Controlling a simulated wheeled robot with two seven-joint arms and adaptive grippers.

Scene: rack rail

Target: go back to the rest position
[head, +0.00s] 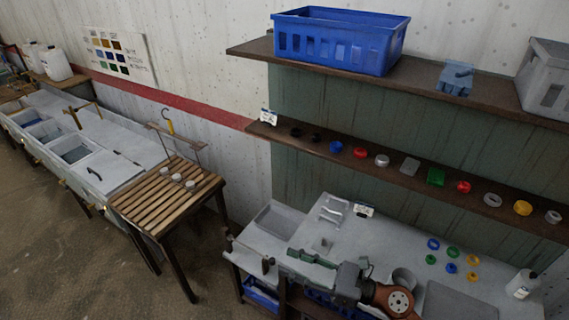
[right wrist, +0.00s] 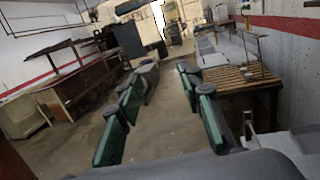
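My right gripper (head: 302,264) reaches in from the lower right over the front left part of the grey workbench (head: 390,240). Its fingers point left in the head view. In the right wrist view the two green-padded fingers of the right gripper (right wrist: 165,92) stand apart, with only floor seen between them. It is open and empty. My left gripper is not in either view.
A slatted wooden table (head: 165,200) with small white cups stands left of the workbench. Blue, yellow and green rings lie on the bench near a white bottle (head: 521,284). A shelf (head: 400,172) above holds rings; a blue crate (head: 340,40) sits higher.

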